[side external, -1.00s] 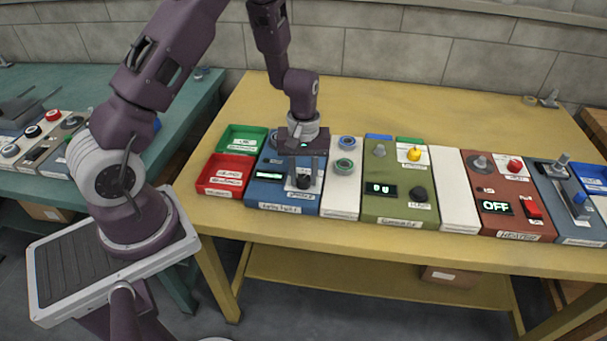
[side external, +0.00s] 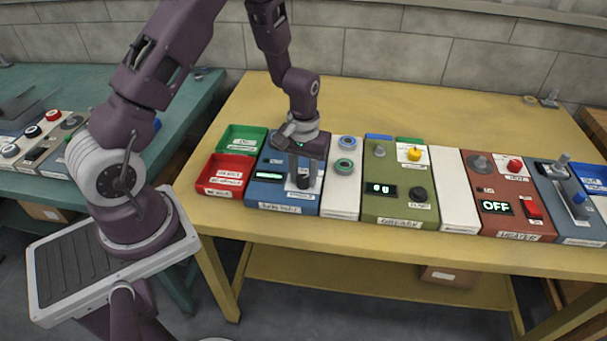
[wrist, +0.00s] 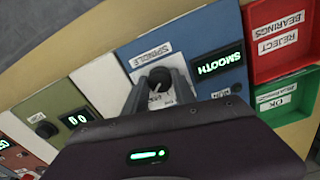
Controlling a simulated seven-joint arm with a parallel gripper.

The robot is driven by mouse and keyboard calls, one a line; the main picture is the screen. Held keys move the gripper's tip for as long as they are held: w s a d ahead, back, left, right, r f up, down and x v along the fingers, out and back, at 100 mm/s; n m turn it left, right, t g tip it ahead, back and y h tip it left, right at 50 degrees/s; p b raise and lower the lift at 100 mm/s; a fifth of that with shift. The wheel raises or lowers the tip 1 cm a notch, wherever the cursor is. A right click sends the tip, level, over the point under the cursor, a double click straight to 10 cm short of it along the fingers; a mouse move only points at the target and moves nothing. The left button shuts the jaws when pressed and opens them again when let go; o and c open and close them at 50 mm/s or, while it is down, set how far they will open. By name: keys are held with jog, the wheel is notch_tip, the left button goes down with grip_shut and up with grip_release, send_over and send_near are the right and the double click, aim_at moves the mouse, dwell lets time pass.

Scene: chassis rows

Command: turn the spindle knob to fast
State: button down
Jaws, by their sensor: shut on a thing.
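The spindle knob (wrist: 160,76) is a round black knob on a white plate, beside a label reading SPINDLE, on the blue panel (wrist: 203,35). My gripper (wrist: 161,86) is shut on the knob, one finger on each side. The lit green display (wrist: 218,64) next to it reads SMOOTH. In the side view the knob (side external: 303,183) is low on the blue panel at the left of the row, partly hidden by my fingers. The knob's scale marks are too small or covered to read.
Red (side external: 226,175) and green (side external: 243,139) bins stand left of the blue panel. To its right are a white panel with two round rings, an olive panel (side external: 384,207) with a black knob, and a red heater panel (side external: 510,223) showing OFF.

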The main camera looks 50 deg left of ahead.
aim_at(303, 178)
jog(key=c, duration=1)
grip_release()
jog(key=shift+r, duration=0.1)
notch_tip(303, 178, up, 7)
jog(key=shift+f, duration=0.1)
